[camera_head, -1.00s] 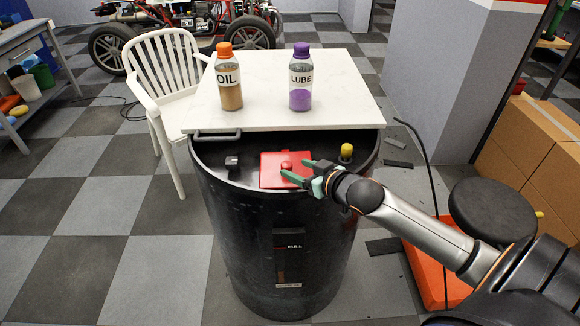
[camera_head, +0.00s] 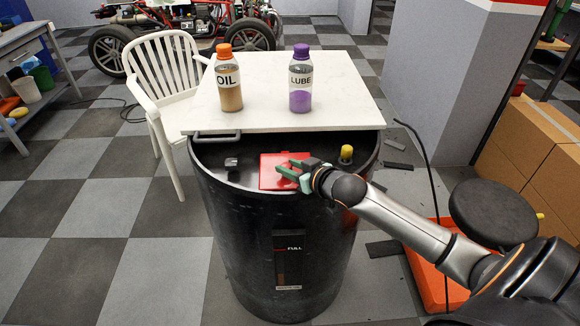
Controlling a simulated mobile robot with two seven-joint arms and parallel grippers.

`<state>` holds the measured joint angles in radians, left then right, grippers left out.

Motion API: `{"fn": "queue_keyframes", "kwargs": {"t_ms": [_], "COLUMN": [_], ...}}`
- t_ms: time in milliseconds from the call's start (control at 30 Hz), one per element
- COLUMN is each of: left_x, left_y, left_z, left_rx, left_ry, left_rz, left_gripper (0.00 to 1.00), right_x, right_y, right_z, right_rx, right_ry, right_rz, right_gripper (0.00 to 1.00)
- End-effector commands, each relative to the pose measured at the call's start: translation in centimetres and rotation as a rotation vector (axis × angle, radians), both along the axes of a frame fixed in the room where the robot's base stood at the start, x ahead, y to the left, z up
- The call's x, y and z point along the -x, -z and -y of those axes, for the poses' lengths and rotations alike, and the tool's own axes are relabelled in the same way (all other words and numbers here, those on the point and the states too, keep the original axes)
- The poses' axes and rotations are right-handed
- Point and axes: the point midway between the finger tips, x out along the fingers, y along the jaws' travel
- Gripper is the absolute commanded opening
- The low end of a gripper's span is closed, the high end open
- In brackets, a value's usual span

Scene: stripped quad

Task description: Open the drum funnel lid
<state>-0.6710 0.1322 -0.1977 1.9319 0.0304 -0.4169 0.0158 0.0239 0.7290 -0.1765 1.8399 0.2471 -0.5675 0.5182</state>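A black drum (camera_head: 240,225) stands upright in the middle of the head view. A flat red lid (camera_head: 268,172) lies closed on the front part of its top. My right gripper (camera_head: 284,168) is over the right half of the lid, with its green fingers pointing left. The fingers are around the place of the lid's small red knob, which they now largely hide. I cannot tell whether they touch or grip it. My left gripper is not in view.
A white board (camera_head: 330,115) covers the back of the drum top, carrying an oil bottle (camera_head: 229,85) and a lube bottle (camera_head: 300,85). A yellow cap (camera_head: 347,152) sticks up right of the lid. A white chair (camera_head: 165,70) stands at left, and a black stool (camera_head: 492,210) at right.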

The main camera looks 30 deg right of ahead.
Motion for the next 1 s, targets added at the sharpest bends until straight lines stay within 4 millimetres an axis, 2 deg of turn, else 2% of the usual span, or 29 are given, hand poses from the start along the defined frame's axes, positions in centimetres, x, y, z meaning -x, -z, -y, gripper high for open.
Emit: {"fn": "queue_keyframes", "kwargs": {"t_ms": [33, 300, 333, 1000], "left_x": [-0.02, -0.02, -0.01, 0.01], "left_y": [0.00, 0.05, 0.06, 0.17], "left_z": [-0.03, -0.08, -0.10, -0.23], "left_rx": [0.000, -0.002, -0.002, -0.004], "left_ry": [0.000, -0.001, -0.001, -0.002], "left_rz": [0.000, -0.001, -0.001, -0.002], "left_gripper": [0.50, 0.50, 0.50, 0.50], "right_x": [0.01, 0.01, 0.01, 0.03], "right_y": [0.01, 0.01, 0.01, 0.01], "right_z": [-0.01, -0.02, -0.02, -0.05], "right_rx": [0.000, 0.000, 0.000, 0.000], "right_ry": [0.000, 0.000, 0.000, -0.001], "right_rz": [0.000, 0.000, 0.000, 0.000], "right_gripper": [0.32, 0.01, 0.00, 0.00]}}
